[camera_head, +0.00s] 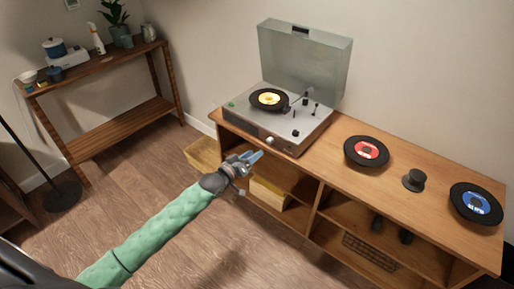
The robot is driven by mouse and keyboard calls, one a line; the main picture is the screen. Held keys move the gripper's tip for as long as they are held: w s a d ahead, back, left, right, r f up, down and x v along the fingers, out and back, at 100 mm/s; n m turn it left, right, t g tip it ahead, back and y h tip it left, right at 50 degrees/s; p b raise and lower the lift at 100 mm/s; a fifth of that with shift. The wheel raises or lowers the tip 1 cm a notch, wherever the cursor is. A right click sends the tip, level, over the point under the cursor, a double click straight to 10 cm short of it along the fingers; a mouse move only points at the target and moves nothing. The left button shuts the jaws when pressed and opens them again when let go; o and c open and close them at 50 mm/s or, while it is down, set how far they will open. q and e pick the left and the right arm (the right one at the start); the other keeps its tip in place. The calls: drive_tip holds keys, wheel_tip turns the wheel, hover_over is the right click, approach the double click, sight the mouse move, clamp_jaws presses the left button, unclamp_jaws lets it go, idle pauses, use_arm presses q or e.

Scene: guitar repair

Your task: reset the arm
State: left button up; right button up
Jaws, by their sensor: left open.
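My left arm comes in from the lower left in a green quilted sleeve. My left gripper (253,158) is open with nothing visible between its fingers. It is in the air in front of the left part of the wooden cabinet (428,187), below and to the left of the record player (302,120). The record player has its clear lid up, and a black record with a yellow label (268,99) lies on it. My right gripper is not in view.
On the cabinet top lie a record with a red label (367,151), a black knob-like object (414,180) and a record with a blue label (476,204). A wooden shelf (110,128) with pots and a plant stands at the back left. Open floor lies between.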

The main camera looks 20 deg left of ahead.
use_arm(q)
wheel_tip(320, 180, down, 6)
drive_tip(key=s+r+m+g+y, duration=0.1)
drive_tip(key=m+g+y, duration=0.1)
drive_tip(key=m+g, duration=0.15)
drive_tip(key=s+d+f+g+y+p, duration=0.1)
drive_tip(key=s+d+g, duration=0.2)
drive_tip(key=s, duration=1.1)
drive_tip(key=s+d+f+g+y+p, duration=0.1)
drive_tip(key=s+d+g, duration=0.3)
drive_tip(key=s, duration=1)
drive_tip(key=s+d+f+g+y, duration=0.1)
drive_tip(key=s+d+g, duration=0.3)
drive_tip(key=s, duration=1)
drive_tip(key=shift+d+f+m+p, duration=0.15)
drive_tip(key=shift+d+m+p, duration=0.3)
drive_tip(key=shift+d, duration=0.3)
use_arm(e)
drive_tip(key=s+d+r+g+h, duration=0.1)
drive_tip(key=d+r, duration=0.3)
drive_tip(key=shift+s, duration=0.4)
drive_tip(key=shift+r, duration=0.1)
